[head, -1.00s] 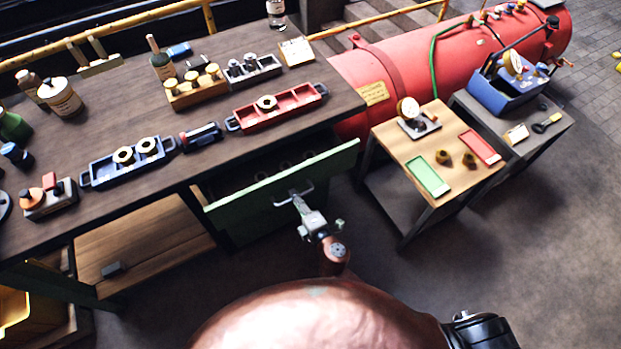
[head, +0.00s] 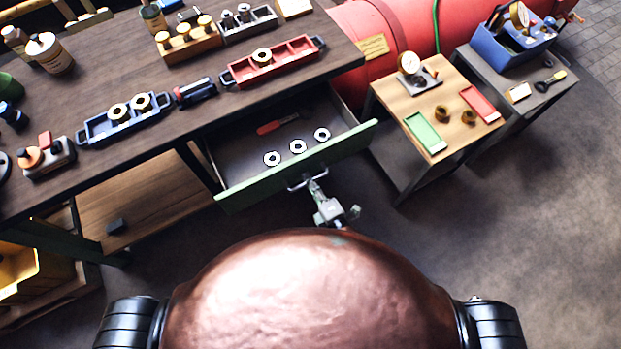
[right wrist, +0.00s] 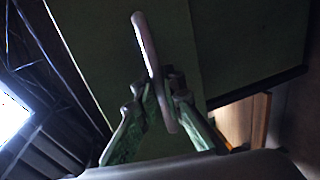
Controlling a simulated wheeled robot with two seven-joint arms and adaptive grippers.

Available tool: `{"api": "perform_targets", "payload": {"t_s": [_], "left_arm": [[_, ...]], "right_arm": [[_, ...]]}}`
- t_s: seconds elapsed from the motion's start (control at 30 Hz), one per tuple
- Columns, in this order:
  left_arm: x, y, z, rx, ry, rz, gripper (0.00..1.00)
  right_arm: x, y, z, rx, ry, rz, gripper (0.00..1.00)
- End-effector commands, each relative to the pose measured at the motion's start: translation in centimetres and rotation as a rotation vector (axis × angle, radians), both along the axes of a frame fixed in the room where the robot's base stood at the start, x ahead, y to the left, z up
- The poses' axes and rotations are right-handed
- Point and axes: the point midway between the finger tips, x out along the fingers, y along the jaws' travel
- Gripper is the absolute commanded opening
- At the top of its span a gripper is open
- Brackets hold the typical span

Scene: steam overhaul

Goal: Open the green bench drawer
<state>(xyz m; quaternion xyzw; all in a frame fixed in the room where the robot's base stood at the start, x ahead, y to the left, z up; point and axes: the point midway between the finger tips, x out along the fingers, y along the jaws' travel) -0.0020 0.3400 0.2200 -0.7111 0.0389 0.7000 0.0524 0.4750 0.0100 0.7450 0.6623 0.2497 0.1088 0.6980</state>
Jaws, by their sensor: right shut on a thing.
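The green bench drawer (head: 345,147) is pulled out from under the dark bench top in the head view. Several pale rings (head: 298,146) and a red-handled tool (head: 277,124) lie inside it. My right gripper (head: 315,187) is at the drawer's front and is shut on the bar handle (head: 297,184). In the right wrist view the fingers (right wrist: 165,95) close around the pale handle (right wrist: 152,55) against the green front. My left gripper is not in view.
The bench top (head: 130,85) holds a blue tray (head: 100,128), a red tray (head: 285,65) and bottles. A wooden-topped side table (head: 455,105) stands close to the drawer's right end. The floor in front at right is clear.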

Motion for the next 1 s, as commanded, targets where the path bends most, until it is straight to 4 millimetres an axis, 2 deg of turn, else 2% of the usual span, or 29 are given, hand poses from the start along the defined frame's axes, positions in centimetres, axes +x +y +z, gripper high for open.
{"api": "perform_targets", "payload": {"t_s": [0.13,0.17,0.4,0.77,1.0], "left_arm": [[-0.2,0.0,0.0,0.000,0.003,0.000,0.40],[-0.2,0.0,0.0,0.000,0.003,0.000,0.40],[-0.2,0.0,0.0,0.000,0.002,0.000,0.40],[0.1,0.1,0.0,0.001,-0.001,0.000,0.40],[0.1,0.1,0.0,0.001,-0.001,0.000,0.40]], "right_arm": [[-0.1,0.0,-0.1,0.000,0.001,0.002,0.00],[-0.1,0.0,-0.1,0.000,0.001,0.002,0.11],[0.0,0.0,0.0,0.000,0.000,0.000,0.27],[-0.5,-0.3,0.0,0.000,0.001,-0.001,0.27],[-3.9,-2.3,0.8,0.001,0.004,-0.004,0.27]]}}
